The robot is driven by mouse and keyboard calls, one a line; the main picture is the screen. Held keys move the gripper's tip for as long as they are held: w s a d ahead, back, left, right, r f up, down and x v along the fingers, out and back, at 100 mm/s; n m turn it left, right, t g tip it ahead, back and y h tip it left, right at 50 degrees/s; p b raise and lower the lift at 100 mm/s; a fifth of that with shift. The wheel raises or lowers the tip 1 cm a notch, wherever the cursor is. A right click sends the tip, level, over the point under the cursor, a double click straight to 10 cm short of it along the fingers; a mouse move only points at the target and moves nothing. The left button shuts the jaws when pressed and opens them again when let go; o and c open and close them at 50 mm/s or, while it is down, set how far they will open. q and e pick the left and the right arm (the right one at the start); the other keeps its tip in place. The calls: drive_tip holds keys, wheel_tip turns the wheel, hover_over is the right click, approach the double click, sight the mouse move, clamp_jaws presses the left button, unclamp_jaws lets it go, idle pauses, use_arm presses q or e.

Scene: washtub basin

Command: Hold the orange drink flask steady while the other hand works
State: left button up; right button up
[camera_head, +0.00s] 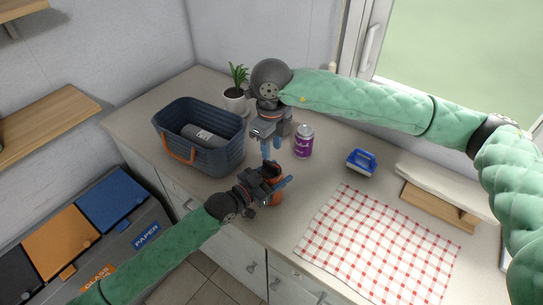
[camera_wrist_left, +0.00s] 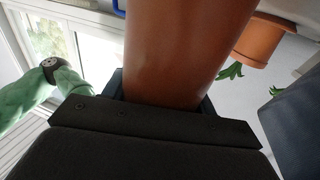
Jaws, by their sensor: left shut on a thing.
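The orange drink flask (camera_head: 277,198) is near the front edge of the counter, mostly hidden behind my left gripper (camera_head: 284,183). In the left wrist view the flask (camera_wrist_left: 182,50) fills the upper middle as a smooth orange-brown body. My left gripper (camera_wrist_left: 165,105) is shut on it from the side. The flask's ends are not clear in either view. My right gripper (camera_head: 271,148) points down above and behind the flask. Its blue fingers look apart, with nothing seen between them, and it does not appear to touch the flask.
A dark blue basket (camera_head: 222,158) with a grey item stands left. A potted plant (camera_head: 235,101) is behind it.

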sight(272, 163)
use_arm(q)
drive_tip(key=shift+f, duration=0.1)
use_arm(e)
wheel_tip(272, 163, up, 6)
idle(0.4)
use_arm(q)
drive_tip(key=o, duration=1.3)
